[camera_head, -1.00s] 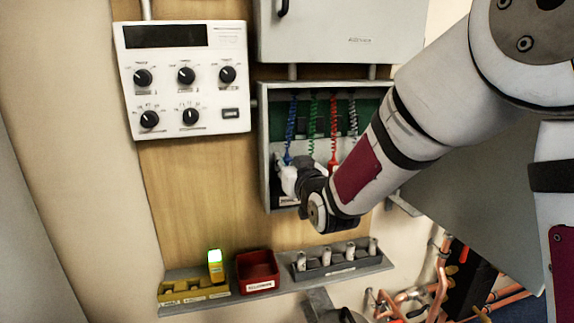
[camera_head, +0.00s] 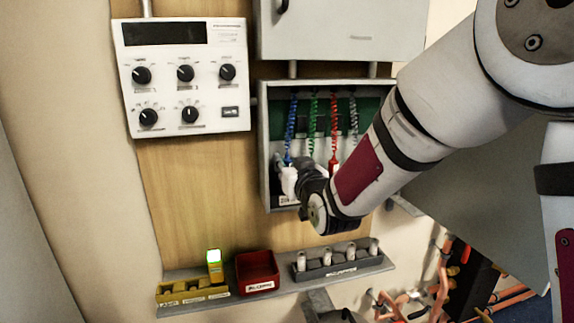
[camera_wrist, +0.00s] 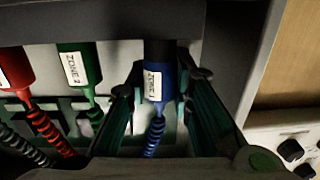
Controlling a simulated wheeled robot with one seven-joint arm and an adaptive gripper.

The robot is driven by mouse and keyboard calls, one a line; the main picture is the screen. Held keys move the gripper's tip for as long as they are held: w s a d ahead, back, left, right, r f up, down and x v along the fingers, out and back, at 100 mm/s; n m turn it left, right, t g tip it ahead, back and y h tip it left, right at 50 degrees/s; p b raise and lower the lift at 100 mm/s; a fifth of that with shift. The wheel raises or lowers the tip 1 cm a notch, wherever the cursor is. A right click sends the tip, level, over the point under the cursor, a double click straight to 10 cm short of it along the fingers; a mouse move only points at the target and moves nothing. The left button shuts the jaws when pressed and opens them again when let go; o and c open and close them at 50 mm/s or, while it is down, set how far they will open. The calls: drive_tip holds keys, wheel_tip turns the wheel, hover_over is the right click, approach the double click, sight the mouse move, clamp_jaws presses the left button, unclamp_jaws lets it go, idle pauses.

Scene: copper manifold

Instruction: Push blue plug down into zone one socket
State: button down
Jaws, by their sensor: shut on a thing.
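The blue plug (camera_wrist: 160,82) carries a "ZONE 1" label and stands between my gripper's two fingers in the wrist view. My gripper (camera_wrist: 161,84) is shut on it. Its blue coiled cord (camera_wrist: 154,136) runs away toward the palm side, and the same cord hangs in the open box in the head view (camera_head: 291,125). The plug's far end meets a dark grey band; the zone one socket is hidden there, and I cannot tell how deep the plug sits.
The green "ZONE 2" plug (camera_wrist: 75,70) and red plug (camera_wrist: 14,70) stand beside the blue one. The grey box's left wall (camera_head: 264,150) is close to my gripper. Below are a shelf with a red bin (camera_head: 257,272), a yellow holder (camera_head: 192,292) and a dark rack (camera_head: 343,268).

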drive_tip(key=shift+f+b, duration=0.7)
drive_tip(key=shift+f, duration=0.05)
drive_tip(key=c, duration=1.3)
unclamp_jaws()
drive_tip(key=shift+c, duration=0.2)
drive_tip(key=v, duration=1.2)
